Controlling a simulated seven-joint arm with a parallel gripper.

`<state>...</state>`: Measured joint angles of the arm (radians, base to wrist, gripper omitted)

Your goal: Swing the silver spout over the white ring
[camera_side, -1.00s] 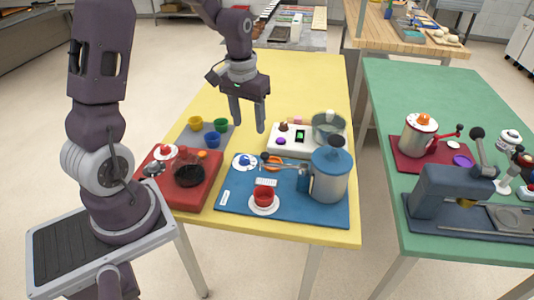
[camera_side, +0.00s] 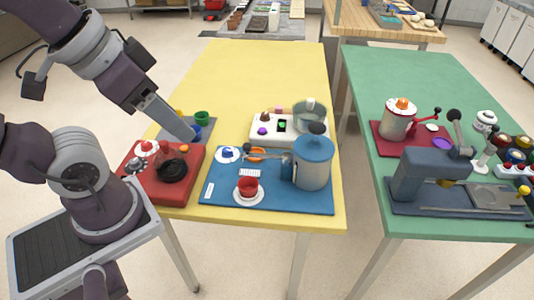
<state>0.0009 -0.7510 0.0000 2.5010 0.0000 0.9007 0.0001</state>
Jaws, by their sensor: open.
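A silver pot with a blue lid (camera_side: 312,160) stands on the right half of a blue mat (camera_side: 290,202). Its thin silver spout (camera_side: 272,156) points left, its dark end near an orange piece. A white ring-like disc (camera_side: 229,154) with a blue knob lies left of the spout's end. Another white round, a saucer (camera_side: 239,198), sits nearer the front under a red cup (camera_side: 248,185); I cannot tell which is the white ring.
A red box with a black bowl (camera_side: 171,170) stands left of the mat. A white panel (camera_side: 265,130) with a glass vessel is behind the pot. The yellow table's rear is clear.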

